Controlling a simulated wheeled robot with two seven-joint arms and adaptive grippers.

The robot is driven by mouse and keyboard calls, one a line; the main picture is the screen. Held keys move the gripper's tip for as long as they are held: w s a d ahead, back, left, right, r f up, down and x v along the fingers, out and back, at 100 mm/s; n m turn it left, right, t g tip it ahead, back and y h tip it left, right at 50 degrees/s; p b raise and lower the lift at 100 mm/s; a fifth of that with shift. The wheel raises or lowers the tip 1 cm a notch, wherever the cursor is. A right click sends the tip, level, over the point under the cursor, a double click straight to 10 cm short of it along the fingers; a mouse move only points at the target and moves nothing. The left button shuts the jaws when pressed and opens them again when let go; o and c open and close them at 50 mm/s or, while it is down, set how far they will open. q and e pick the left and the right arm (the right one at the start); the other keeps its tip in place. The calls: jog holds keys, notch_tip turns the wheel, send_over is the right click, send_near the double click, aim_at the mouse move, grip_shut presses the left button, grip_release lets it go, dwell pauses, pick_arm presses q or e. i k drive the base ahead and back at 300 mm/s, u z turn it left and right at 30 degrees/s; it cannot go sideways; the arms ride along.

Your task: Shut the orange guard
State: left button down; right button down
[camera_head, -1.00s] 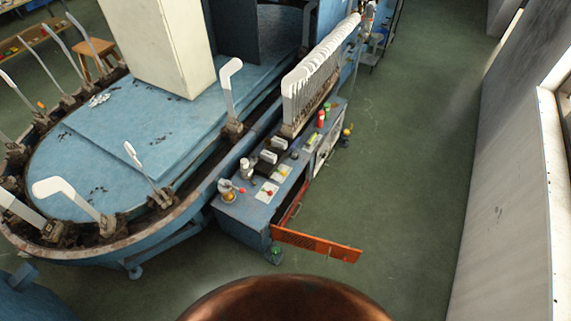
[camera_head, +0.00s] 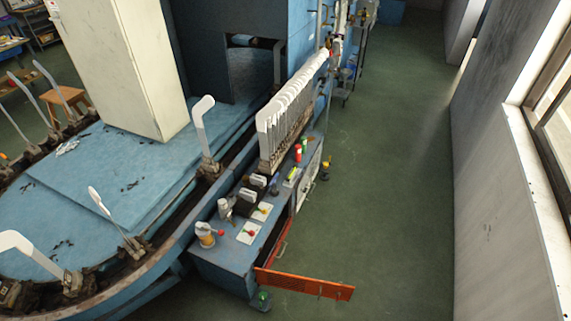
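The orange guard (camera_head: 305,284) is a flat, perforated panel low on the near end of the blue control cabinet (camera_head: 222,268). It stands swung out to the right, away from the cabinet, and leaves a dark opening along the cabinet's right side. A small handle or latch shows near its free right end. Neither of my grippers is in view.
The blue sock-boarding machine (camera_head: 110,165) with white foot forms fills the left. A row of white forms (camera_head: 290,105) stands behind the cabinet's controls. Green floor (camera_head: 390,200) is clear to the right, up to a grey wall (camera_head: 500,215).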

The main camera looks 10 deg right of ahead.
aim_at(302, 289)
jog(key=u, duration=1.45)
jog(key=k, duration=0.75)
jog(key=z, duration=1.45)
